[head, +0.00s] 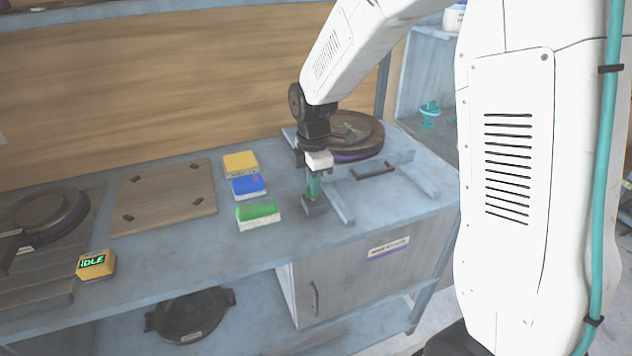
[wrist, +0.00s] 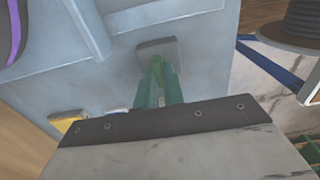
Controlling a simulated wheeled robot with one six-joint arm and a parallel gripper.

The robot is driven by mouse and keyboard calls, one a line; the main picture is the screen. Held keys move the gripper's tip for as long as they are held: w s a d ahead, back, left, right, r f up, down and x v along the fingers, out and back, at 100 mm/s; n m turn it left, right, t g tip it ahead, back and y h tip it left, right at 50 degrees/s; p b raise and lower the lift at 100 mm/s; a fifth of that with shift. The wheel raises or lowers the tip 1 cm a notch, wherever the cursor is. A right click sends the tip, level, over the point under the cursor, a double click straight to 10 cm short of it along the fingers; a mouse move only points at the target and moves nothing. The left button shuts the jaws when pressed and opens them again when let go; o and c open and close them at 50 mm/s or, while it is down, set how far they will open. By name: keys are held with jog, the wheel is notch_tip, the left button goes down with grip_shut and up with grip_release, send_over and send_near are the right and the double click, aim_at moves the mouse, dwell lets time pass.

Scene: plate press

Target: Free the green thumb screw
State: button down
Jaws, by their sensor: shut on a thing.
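My gripper (head: 313,190) points down at the right part of the bench, its teal fingers closed together over a small grey block (head: 314,207). In the wrist view the fingertips (wrist: 158,75) meet around the green thumb screw (wrist: 157,62), of which only a little green shows between them. The grey block (wrist: 150,45) lies just beyond the tips in that view. The screw appears to sit at the block; the fingers hide most of it, and I cannot tell whether it is still threaded in. In the head view the screw cannot be made out.
Yellow (head: 240,163), blue (head: 248,186) and green-topped (head: 258,213) blocks stand left of my gripper. A round dark plate unit (head: 352,135) is behind it, beside grey rails (head: 418,180). A yellow IDLE display (head: 96,264) is at left. The bench's front middle is clear.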

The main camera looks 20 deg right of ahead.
dwell(0.4)
jog(key=c, duration=1.5)
grip_release()
jog(key=shift+d, duration=0.1)
jog(key=shift+r, duration=3.9)
